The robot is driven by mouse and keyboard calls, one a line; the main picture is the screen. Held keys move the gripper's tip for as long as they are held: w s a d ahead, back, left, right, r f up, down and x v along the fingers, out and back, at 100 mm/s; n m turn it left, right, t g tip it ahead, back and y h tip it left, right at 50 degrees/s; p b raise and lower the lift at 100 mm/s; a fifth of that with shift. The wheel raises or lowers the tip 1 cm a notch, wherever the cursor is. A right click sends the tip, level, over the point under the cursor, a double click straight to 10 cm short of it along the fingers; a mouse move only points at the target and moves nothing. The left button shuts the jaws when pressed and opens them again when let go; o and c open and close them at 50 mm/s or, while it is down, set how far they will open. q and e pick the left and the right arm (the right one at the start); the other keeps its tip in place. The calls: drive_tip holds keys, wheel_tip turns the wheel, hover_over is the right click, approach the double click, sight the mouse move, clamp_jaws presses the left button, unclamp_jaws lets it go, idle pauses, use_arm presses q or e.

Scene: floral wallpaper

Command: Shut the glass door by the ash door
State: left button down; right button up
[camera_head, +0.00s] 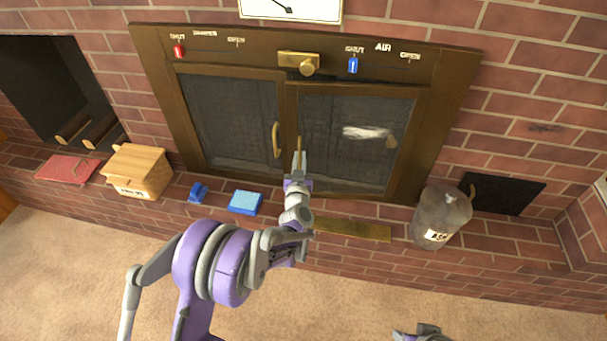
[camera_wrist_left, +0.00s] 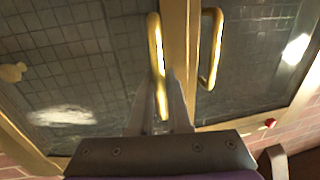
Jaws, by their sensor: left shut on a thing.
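The fireplace front has two framed glass doors, a left one (camera_head: 230,120) and a right one (camera_head: 350,160). The right door looks slightly ajar, with a dark gap at its top left. My left gripper (camera_head: 299,165) is shut on the right door's brass handle (camera_head: 299,145). In the left wrist view this handle (camera_wrist_left: 155,45) runs between the fingers. The left door's handle (camera_head: 276,139) is free; it also shows in the left wrist view (camera_wrist_left: 214,50). A dark square panel or opening (camera_head: 510,196), possibly the ash door, is low on the right. My right gripper (camera_head: 425,332) shows only partly at the bottom edge.
A grey canister (camera_head: 440,212) stands on the brick ledge right of the doors. A brass plate (camera_head: 352,231), a blue sponge-like block (camera_head: 245,202), a small blue item (camera_head: 198,192), a wooden box (camera_head: 140,172) and a red book-like item (camera_head: 68,169) are along the ledge. The carpet is clear.

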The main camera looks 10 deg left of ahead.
use_arm(q)
drive_tip(key=w, duration=0.2)
drive_tip(key=w+a, duration=0.1)
drive_tip(key=w, duration=0.2)
drive_tip(key=shift+w+a+r+b, duration=0.1)
drive_tip(key=shift+w+b, duration=0.15)
drive_tip(key=shift+b, duration=0.05)
drive_tip(key=c, duration=0.9)
unclamp_jaws()
drive_tip(key=shift+w, duration=0.1)
drive_tip(key=shift+o, duration=0.2)
drive_tip(key=s, duration=0.3)
drive_tip(key=s+d+p, duration=0.1)
drive_tip(key=s, duration=0.3)
drive_tip(key=s+d, duration=0.1)
drive_tip(key=s, duration=0.2)
drive_tip(key=shift+s, duration=0.35)
